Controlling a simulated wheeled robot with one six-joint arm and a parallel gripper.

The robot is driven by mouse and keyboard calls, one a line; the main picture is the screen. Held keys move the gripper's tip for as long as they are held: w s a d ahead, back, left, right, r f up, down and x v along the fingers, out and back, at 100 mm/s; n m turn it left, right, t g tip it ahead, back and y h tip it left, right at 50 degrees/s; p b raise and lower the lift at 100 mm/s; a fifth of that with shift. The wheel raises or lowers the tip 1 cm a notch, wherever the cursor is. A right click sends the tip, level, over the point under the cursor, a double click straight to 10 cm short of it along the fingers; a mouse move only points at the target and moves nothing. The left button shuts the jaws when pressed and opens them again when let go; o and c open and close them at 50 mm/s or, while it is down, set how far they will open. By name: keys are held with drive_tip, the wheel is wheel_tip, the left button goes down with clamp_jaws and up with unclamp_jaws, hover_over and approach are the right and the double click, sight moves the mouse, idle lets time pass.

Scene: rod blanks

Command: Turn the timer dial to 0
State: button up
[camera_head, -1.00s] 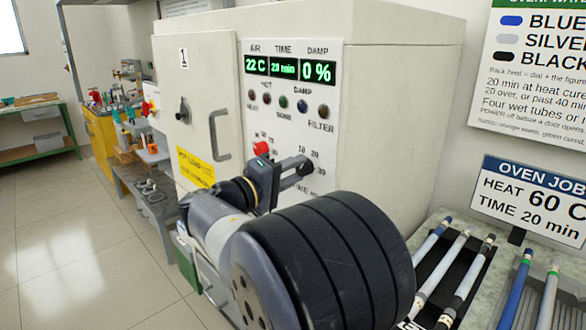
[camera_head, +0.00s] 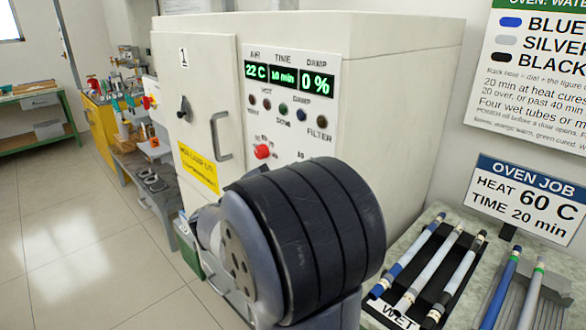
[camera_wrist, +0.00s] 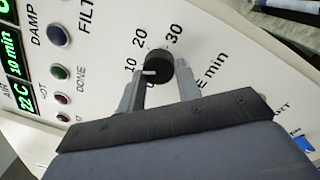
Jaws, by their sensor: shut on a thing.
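The timer dial (camera_wrist: 158,66) is a round black knob on the white panel, with a white pointer mark that points toward the printed 10. Figures 10, 20 and 30 run around it, with "min" below. My gripper (camera_wrist: 160,74) is shut on the dial, one finger on each side. In the head view my arm hides the dial and my gripper. The time display (camera_head: 283,77) reads 10 min. It also shows at the left edge of the wrist view (camera_wrist: 13,50).
The oven door handle (camera_head: 220,137) is further left. A tray of rods (camera_head: 378,305) lies on the bench at right, near the OVEN JOB sign (camera_head: 530,200).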

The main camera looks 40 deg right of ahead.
drive_tip(key=shift+s+n+t+y+p, duration=0.15)
drive_tip(key=shift+n+p, duration=2.95)
drive_tip(key=shift+n, duration=0.15)
drive_tip(key=shift+s+n+t+y+p, duration=0.1)
drive_tip(key=shift+n+t+y+p, duration=0.05)
drive_tip(key=shift+n+p, duration=3.05)
drive_tip(key=shift+n, duration=0.25)
drive_tip(key=o, duration=1)
drive_tip(key=shift+c, duration=0.2)
drive_tip(key=s+a+b, duration=0.1)
drive_tip(key=a+b, duration=0.1)
drive_tip(key=a, duration=0.8)
drive_tip(key=shift+s+a, duration=0.25)
drive_tip(key=shift+a, duration=0.1)
drive_tip(key=shift+d, duration=0.1)
